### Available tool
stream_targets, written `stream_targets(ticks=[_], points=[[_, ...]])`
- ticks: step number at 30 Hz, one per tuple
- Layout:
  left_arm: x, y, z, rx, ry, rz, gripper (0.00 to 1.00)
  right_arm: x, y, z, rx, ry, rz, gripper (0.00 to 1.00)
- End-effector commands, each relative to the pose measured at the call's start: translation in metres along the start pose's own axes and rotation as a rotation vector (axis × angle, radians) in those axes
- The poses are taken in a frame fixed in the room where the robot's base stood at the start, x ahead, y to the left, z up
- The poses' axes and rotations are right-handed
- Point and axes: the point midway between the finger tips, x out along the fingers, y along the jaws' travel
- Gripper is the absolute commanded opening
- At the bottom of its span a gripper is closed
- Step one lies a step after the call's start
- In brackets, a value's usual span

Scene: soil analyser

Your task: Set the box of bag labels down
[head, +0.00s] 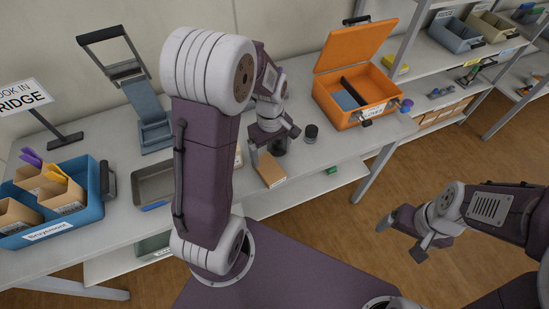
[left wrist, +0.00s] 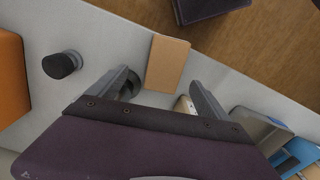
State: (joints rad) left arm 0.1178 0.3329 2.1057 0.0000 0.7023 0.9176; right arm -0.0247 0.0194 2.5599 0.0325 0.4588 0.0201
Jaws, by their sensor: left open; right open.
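The box of bag labels, a small brown cardboard box (head: 270,170), appears to rest on the grey table near its front edge. In the left wrist view the box (left wrist: 167,63) lies just beyond the fingertips, close to the table edge. My left gripper (head: 273,141) is open above the table at the box's back end; its fingers (left wrist: 158,84) stand apart with nothing clamped between them. I cannot tell whether a finger touches the box. My right gripper (head: 401,238) is open and empty over the floor at the right.
A dark round jar (head: 311,132) stands right of the left gripper. An open orange case (head: 357,100) is further right. A grey tray (head: 152,190) and a blue crate (head: 90,206) with brown boxes are at left. Shelves (head: 440,62) hold bins at the back right.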

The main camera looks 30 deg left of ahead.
Motion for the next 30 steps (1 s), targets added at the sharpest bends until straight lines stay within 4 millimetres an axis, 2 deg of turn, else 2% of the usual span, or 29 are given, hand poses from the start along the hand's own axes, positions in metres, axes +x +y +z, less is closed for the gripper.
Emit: stream_targets(ticks=[1, 4, 11, 18, 26, 29, 30], points=[[0.011, -0.001, 0.0, 0.0, -0.003, -0.004, 0.89, 0.003, 0.0, 0.001, 0.0, 0.0, 0.0, 0.85], [0.026, -0.001, 0.0, 0.001, -0.003, -0.004, 0.89, 0.005, 0.0, 0.001, 0.0, 0.0, 0.0, 0.85], [0.038, -0.001, -0.001, 0.001, -0.002, -0.003, 0.89, 0.006, 0.0, 0.001, 0.0, 0.0, 0.0, 0.85], [0.079, -0.003, -0.003, 0.002, -0.003, -0.003, 0.89, 0.012, 0.0, 0.001, 0.0, 0.0, 0.0, 0.85], [0.083, -0.002, -0.003, 0.002, -0.001, -0.001, 0.89, 0.012, 0.0, 0.001, 0.0, 0.0, 0.0, 0.85], [0.083, -0.002, -0.003, 0.002, -0.001, -0.001, 0.64, 0.012, 0.0, 0.001, 0.0, 0.0, 0.0, 0.85], [0.083, -0.002, -0.003, 0.002, -0.001, -0.001, 0.53, 0.012, 0.0, 0.001, 0.0, 0.0, 0.0, 0.85]])
